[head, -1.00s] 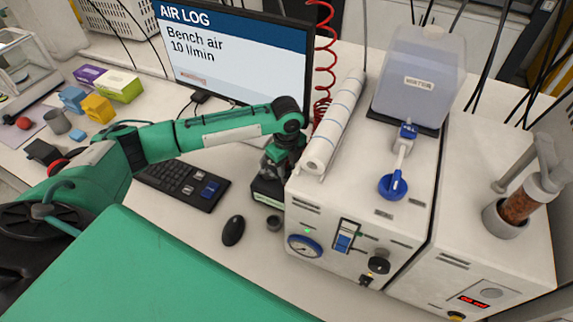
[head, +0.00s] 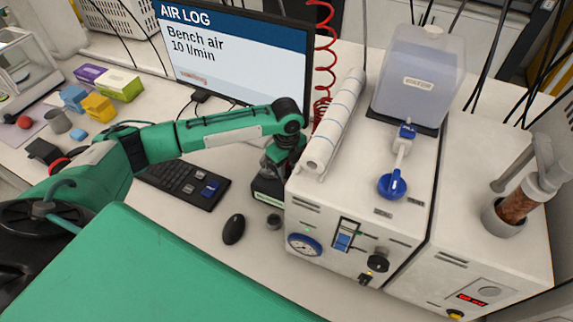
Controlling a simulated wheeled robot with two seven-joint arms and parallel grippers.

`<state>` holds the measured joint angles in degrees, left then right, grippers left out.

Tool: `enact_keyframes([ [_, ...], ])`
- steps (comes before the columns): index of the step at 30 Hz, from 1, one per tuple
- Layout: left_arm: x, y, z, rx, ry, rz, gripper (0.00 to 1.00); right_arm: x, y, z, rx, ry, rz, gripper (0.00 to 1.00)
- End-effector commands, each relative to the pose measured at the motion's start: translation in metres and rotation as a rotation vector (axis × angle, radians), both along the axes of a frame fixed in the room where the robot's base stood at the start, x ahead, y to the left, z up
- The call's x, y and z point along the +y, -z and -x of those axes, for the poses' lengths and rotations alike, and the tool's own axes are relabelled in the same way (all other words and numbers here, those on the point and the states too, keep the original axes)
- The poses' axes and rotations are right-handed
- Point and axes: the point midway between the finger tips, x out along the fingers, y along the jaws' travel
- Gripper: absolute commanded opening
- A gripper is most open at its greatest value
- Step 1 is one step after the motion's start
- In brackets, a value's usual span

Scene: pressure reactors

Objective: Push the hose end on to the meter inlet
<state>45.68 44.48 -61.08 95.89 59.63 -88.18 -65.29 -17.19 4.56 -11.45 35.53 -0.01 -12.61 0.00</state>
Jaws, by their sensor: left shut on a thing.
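The red coiled hose (head: 322,55) hangs beside the right edge of the monitor and runs down behind my left wrist. My left gripper (head: 274,168) points down just above a small dark green box with a pale front label, which looks like the meter (head: 267,190). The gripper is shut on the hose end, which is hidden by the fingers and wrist. The meter inlet is hidden too, so I cannot tell whether the hose end touches it. My right gripper is out of view.
The white reactor cabinet (head: 335,215) stands close to the right of the meter, with a paper roll (head: 335,120) on top. The monitor (head: 235,50) is behind my arm. A keyboard (head: 183,183), mouse (head: 233,229) and small dark cup (head: 273,221) lie nearby.

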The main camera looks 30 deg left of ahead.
Motion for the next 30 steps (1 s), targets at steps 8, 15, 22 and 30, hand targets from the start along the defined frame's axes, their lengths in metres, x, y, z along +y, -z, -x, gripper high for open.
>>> enact_keyframes([
  [8, -0.0004, 0.004, 0.0018, 0.005, 0.001, -0.001, 0.0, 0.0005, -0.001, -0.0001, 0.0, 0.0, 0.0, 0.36],
  [15, -0.0005, 0.0041, 0.002, 0.005, 0.001, 0.0, 0.52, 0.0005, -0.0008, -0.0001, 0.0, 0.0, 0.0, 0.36],
  [22, -0.0003, 0.003, 0.0014, 0.004, 0.001, 0.0, 0.58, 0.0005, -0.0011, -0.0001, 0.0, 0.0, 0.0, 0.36],
  [30, -0.0001, 0.0023, 0.001, 0.002, 0.0, 0.0, 0.74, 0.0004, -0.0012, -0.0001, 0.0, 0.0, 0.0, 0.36],
])
